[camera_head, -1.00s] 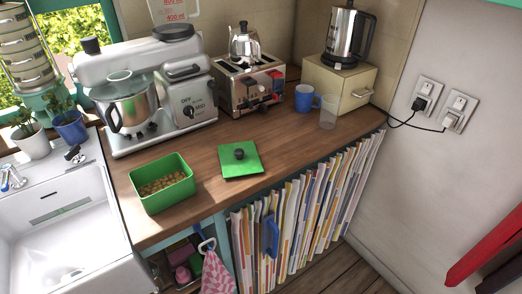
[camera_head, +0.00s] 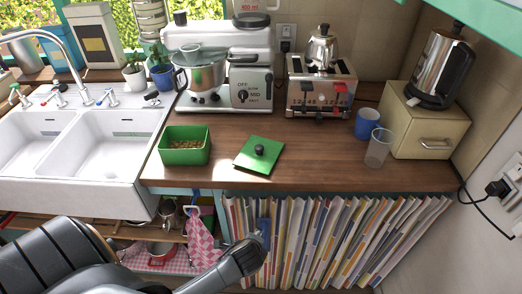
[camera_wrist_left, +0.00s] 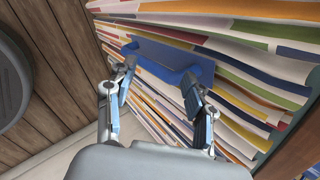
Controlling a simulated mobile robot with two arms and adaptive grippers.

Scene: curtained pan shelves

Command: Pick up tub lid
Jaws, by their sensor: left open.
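The tub lid (camera_head: 263,163) is a flat green square with a dark round knob (camera_head: 259,150), lying on the wooden counter. To its left stands an open green tub (camera_head: 185,156) with small brown pieces inside. My left arm comes in from the lower left, and its wrist (camera_head: 245,254) is below the counter's front edge, lower than the lid. The lid is not in that view. My right gripper is not in view.
A mixer (camera_head: 222,85), toaster (camera_head: 319,88), blue mug (camera_head: 367,123), clear cup (camera_head: 379,148) and drawer box (camera_head: 427,120) stand around the back and right.

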